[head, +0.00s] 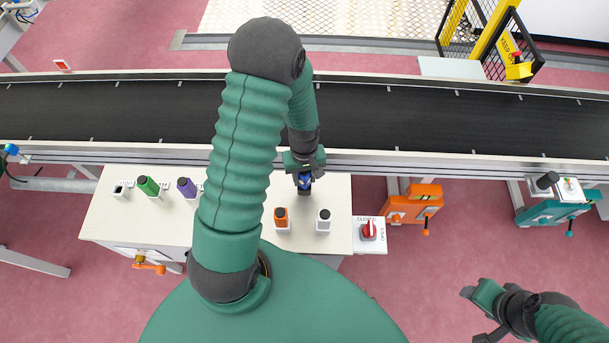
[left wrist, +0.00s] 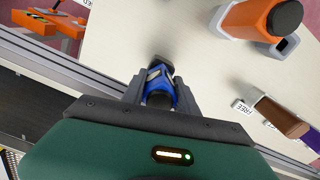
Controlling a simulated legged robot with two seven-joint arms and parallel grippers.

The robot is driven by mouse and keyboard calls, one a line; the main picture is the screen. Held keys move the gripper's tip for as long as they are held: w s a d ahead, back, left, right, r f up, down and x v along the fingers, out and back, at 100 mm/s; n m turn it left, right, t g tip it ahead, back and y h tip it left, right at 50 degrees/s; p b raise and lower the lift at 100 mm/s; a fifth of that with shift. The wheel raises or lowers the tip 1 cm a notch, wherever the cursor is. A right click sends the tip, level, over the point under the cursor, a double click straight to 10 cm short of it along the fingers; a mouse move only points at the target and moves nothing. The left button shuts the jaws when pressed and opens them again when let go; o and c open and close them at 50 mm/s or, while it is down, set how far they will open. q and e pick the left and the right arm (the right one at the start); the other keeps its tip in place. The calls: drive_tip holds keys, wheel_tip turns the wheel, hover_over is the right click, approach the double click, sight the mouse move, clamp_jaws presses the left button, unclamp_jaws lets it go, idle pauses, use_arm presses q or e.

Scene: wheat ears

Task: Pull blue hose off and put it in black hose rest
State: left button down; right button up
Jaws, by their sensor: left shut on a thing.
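The blue hose piece (head: 304,183) is between the fingers of my left gripper (head: 304,172), near the back edge of the white table. In the left wrist view, the blue hose (left wrist: 160,84) has dark ends and sits between the two grey fingers of my left gripper (left wrist: 160,95), which are shut on it. I cannot tell whether its far end is in a holder or clear. A small holder with a dark opening (head: 120,190) stands at the table's left end. I cannot tell which holder is the black hose rest. My right gripper (head: 480,313) is open and empty, low on the right.
On the white table (head: 240,233) stand a green hose (head: 149,186), a purple hose (head: 187,187), an orange hose (head: 281,216) and a pale holder (head: 324,222). A red switch (head: 369,230) is at its right. A conveyor (head: 400,117) runs behind. My left arm hides the table's middle.

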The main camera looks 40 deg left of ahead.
use_arm(q)
drive_tip(key=shift+f, duration=0.2)
drive_tip(key=c, duration=0.9)
unclamp_jaws()
drive_tip(key=shift+o, duration=0.2)
drive_tip(key=shift+r, duration=0.1)
